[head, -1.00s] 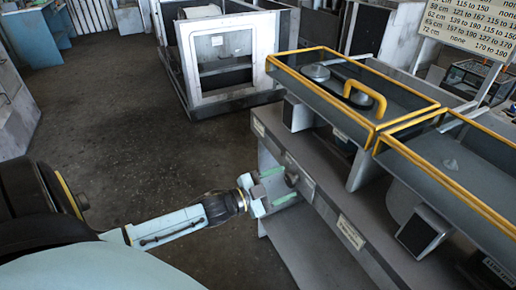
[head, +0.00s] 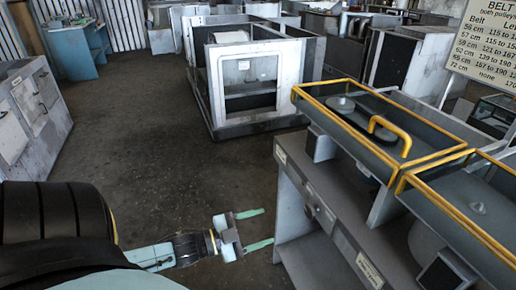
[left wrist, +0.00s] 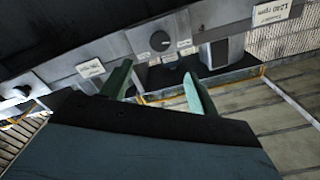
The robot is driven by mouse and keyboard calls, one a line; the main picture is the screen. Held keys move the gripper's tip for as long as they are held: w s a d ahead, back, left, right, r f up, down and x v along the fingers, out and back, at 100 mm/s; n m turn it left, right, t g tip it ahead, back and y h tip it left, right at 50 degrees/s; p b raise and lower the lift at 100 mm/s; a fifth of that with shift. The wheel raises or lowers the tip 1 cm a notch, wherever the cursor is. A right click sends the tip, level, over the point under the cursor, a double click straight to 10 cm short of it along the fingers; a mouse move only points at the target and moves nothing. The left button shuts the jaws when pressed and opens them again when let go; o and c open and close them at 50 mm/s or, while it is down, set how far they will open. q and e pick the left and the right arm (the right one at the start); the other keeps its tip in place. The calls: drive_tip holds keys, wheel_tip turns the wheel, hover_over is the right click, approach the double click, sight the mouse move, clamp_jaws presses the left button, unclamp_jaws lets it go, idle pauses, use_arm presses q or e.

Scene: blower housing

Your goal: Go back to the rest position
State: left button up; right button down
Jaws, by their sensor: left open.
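My left gripper (head: 257,230) is in the lower middle of the head view, with its two green fingers spread apart and nothing between them. It is left of the grey bench (head: 318,205), over the dark floor, apart from the bench front. In the left wrist view the two open green fingers (left wrist: 158,88) point toward the bench front, which carries a dark round knob (left wrist: 160,41) and small labels. My right gripper does not show in either view.
Yellow-framed clear covers (head: 395,135) stand on the bench; the nearer whole one has a yellow handle (head: 388,133). A white open-framed cabinet (head: 250,80) stands behind. A grey cabinet (head: 30,115) is at the left. The floor (head: 150,150) between is clear. A belt chart (head: 487,45) is at upper right.

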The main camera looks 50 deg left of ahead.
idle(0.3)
use_arm(q)
drive_tip(key=s+a+f+n+g+y, duration=0.15)
drive_tip(key=s+f, duration=0.25)
drive_tip(key=f, duration=0.6)
drive_tip(key=s+a+f+n+g+y, duration=0.1)
drive_tip(key=s+f+n+g+y, duration=0.2)
drive_tip(key=f, duration=0.6)
drive_tip(key=s+a+f+n+g+y, duration=0.1)
drive_tip(key=s+f+n+g+y, duration=0.2)
drive_tip(key=f, duration=0.7)
drive_tip(key=s+d+f+g, duration=0.4)
drive_tip(key=s+f, duration=0.2)
drive_tip(key=s, duration=0.4)
drive_tip(key=s+d+f+g, duration=0.4)
drive_tip(key=s+f, duration=0.3)
drive_tip(key=s, duration=0.4)
drive_tip(key=shift+d+f, duration=0.2)
drive_tip(key=shift+d, duration=0.4)
drive_tip(key=shift+s, duration=0.1)
